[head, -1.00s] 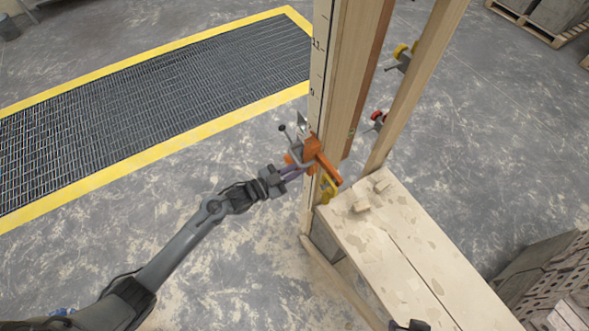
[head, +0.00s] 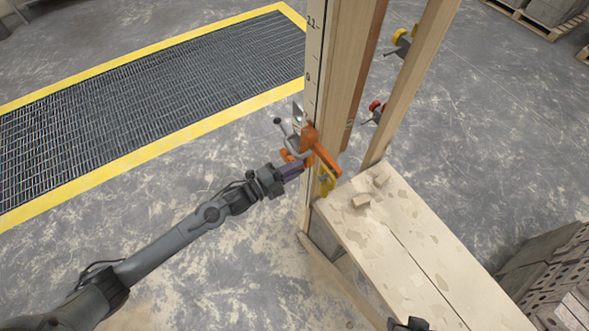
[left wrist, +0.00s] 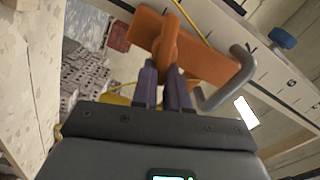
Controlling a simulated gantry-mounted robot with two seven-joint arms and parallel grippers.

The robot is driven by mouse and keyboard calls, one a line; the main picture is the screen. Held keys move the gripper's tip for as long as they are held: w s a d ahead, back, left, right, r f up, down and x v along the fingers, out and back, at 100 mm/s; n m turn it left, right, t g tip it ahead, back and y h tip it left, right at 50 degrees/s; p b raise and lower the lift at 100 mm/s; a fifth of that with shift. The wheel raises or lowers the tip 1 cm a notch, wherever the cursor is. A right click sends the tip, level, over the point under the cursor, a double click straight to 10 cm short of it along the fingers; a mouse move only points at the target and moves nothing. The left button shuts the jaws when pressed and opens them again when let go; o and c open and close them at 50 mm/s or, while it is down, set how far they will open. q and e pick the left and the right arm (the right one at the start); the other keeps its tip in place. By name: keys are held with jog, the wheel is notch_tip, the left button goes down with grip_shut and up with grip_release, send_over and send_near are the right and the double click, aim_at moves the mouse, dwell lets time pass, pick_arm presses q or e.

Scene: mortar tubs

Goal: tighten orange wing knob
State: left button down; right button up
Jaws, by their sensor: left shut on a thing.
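An orange bracket (head: 325,157) sits on the upright wooden post in the head view, with a grey bent rod beside it. In the left wrist view the orange wing knob (left wrist: 170,42) stands in front of the orange bracket (left wrist: 208,62). My left gripper (head: 295,169) reaches it from the lower left. Its purple fingers (left wrist: 167,74) are shut on the lower part of the wing knob, which they partly hide.
The post (head: 345,75) carries a marked scale. A mortar-spotted plank bench (head: 405,255) stands right of the bracket. A second post (head: 412,75) holds yellow and red knobs. Grey blocks (head: 550,275) lie lower right. The floor left of the post is open, with a yellow-edged grate (head: 150,105).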

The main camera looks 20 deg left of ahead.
pick_arm(q)
jog(key=m+b, duration=0.1)
jog(key=m, duration=0.2)
jog(key=shift+w+a, duration=0.1)
jog(key=shift+w, duration=0.05)
jog(key=shift+r+m, duration=0.2)
jog(key=shift+m, duration=0.2)
jog(key=c, duration=1.2)
grip_release()
jog(key=shift+o, duration=0.8)
jog(key=shift+a+f, duration=0.1)
jog(key=shift+f, duration=0.1)
jog(key=shift+f, duration=0.15)
